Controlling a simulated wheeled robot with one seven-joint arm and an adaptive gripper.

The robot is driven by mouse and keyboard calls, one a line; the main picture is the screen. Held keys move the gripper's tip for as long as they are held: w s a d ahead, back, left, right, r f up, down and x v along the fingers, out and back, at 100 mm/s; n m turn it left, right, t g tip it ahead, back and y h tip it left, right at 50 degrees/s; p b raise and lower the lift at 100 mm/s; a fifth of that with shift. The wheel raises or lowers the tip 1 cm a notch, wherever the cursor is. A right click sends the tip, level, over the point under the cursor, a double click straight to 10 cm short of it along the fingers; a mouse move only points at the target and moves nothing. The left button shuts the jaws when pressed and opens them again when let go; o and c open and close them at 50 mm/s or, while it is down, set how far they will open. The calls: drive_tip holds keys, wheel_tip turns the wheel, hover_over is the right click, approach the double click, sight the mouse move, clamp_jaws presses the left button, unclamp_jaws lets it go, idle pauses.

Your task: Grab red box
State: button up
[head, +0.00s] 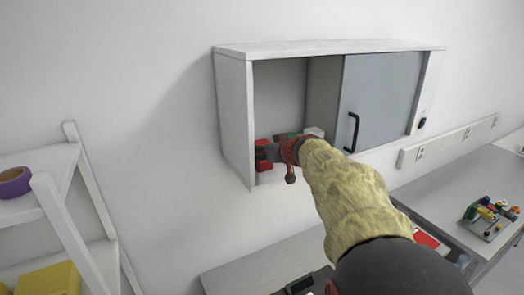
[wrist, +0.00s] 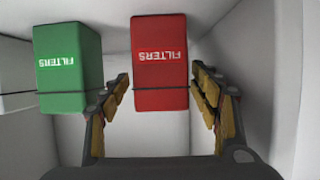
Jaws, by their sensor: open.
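The red box (wrist: 160,65), with white lettering "FILTERS", stands in the wall cabinet. In the wrist view it is centred between the two open fingers of my gripper (wrist: 165,105), with gaps on both sides. In the head view the red box (head: 264,155) shows at the left end of the cabinet's open bay. My gripper (head: 284,153) reaches into that bay beside the box and partly hides what is there. In the wrist view a green box (wrist: 68,66), also lettered "FILTERS", stands left of the red one, close to the left finger.
The wall cabinet (head: 232,110) has a grey sliding door (head: 380,98) with a black handle covering its right side. The cabinet's side wall is close to my gripper. A white shelf rack (head: 62,205) with purple tape stands at left. A workbench (head: 440,200) runs below right.

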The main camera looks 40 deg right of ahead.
drive_tip(key=shift+s+a+r, duration=0.1)
drive_tip(key=shift+s+r, duration=0.05)
drive_tip(key=shift+s, duration=0.2)
drive_tip(key=shift+w, duration=0.25)
drive_tip(key=shift+c, duration=1.2)
drive_tip(key=shift+s, duration=0.15)
drive_tip(key=c, duration=1.1)
